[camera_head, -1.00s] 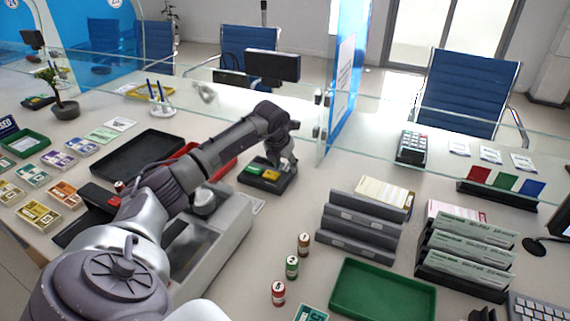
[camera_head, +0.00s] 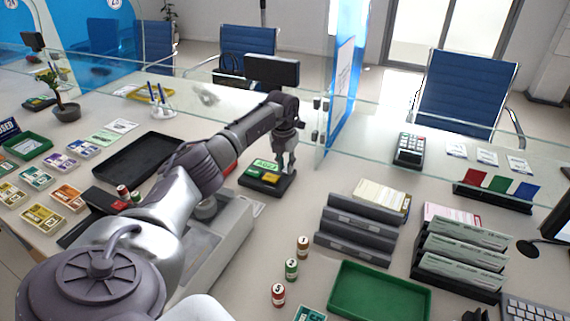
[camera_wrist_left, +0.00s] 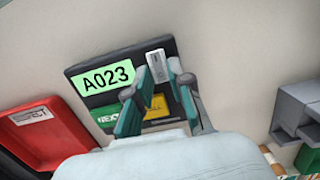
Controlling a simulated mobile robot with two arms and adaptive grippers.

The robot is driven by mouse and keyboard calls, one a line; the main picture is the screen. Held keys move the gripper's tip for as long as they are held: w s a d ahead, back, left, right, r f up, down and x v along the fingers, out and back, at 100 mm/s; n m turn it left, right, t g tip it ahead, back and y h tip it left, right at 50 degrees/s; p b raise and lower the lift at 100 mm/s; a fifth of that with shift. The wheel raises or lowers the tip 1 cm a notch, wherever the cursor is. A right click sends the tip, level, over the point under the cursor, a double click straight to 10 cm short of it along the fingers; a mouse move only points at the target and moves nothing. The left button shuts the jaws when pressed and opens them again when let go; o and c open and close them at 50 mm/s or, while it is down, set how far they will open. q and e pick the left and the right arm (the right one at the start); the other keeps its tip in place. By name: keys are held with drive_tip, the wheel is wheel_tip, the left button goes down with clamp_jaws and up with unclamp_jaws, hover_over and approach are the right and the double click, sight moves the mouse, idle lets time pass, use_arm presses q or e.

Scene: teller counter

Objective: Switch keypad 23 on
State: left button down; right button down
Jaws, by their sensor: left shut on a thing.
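Keypad 23 (camera_head: 250,184) is a black box on the counter near the glass divider. Its display (camera_wrist_left: 107,77) is lit green and reads A023 in the left wrist view. Below the display are a green NEXT button (camera_wrist_left: 105,116) and a yellow button (camera_wrist_left: 158,103), partly hidden by the fingers. A pale switch (camera_wrist_left: 157,66) sits beside the display. My left gripper (camera_head: 289,168) points down at the keypad's far right side. In the left wrist view its fingertips (camera_wrist_left: 152,78) flank the switch, shut on it; the exact contact is hard to see. My right gripper is not in view.
A red tray (camera_wrist_left: 42,132) lies beside the keypad. A dark tray (camera_head: 140,168), grey racks (camera_head: 352,238), a green tray (camera_head: 380,292) and several small rolls (camera_head: 291,268) stand around. The glass divider (camera_head: 345,90) rises close to my left gripper. Clear counter lies right of the keypad.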

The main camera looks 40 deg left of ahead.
sight(285, 171)
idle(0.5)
use_arm(q)
drive_tip(key=c, duration=1)
unclamp_jaws()
drive_tip(key=shift+w, duration=0.1)
drive_tip(key=shift+c, duration=0.2)
wheel_tip(285, 171, up, 12)
drive_tip(key=shift+s, duration=0.4)
drive_tip(key=shift+d, duration=0.1)
